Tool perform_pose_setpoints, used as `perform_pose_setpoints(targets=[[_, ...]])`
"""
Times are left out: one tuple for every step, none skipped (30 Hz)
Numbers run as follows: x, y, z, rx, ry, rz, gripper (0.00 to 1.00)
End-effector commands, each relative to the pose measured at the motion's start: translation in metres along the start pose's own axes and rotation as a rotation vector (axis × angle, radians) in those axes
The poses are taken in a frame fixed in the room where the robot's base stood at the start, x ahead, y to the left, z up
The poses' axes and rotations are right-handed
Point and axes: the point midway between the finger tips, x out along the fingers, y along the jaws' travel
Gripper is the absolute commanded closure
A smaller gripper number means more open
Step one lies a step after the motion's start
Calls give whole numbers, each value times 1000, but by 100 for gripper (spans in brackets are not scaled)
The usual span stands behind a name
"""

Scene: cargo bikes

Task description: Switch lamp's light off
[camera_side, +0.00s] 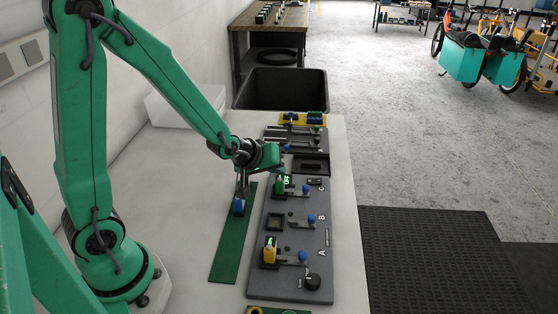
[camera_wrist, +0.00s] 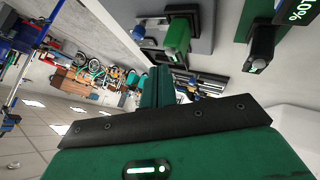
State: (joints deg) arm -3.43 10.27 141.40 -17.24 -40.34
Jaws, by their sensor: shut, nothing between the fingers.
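I cannot tell for sure which thing is the lamp. A grey board (camera_side: 293,218) on the bench carries a green block (camera_side: 283,184), a yellow block (camera_side: 270,251), blue-topped levers and a black knob (camera_side: 313,281). The green block also shows in the wrist view (camera_wrist: 177,37). A dark, blue-topped device (camera_side: 239,205) stands on a green strip (camera_side: 230,245) left of the board. In the wrist view a dark device (camera_wrist: 262,46) shows a small green light. My gripper (camera_side: 280,160) is shut and empty above the board's far part, close to the green block. Its fingers show in the wrist view (camera_wrist: 158,85).
A dark panel with a recess (camera_side: 310,165) and a yellow tray (camera_side: 303,118) lie farther back. A black bin (camera_side: 282,89) stands behind the bench. Cargo bikes (camera_side: 482,55) are far off.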

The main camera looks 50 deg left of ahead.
Motion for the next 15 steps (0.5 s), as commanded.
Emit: perform_pose_setpoints(targets=[[-2,2,-2,0,2,2,100],[-3,3,-3,0,3,3,100],[-4,4,-4,0,3,3,100],[-6,5,-5,0,3,2,100],[-7,6,-7,0,3,2,100],[-9,7,-8,0,4,3,100],[-11,8,-10,0,4,3,100],[-12,9,-10,0,3,3,100],[-14,10,-12,0,3,3,100],[-16,11,-13,0,4,3,100],[-17,12,-14,0,3,3,100],[-19,13,-16,0,3,2,100],[-21,14,-17,0,3,3,100],[-22,15,-18,0,3,3,100],[-24,16,-19,0,3,2,100]])
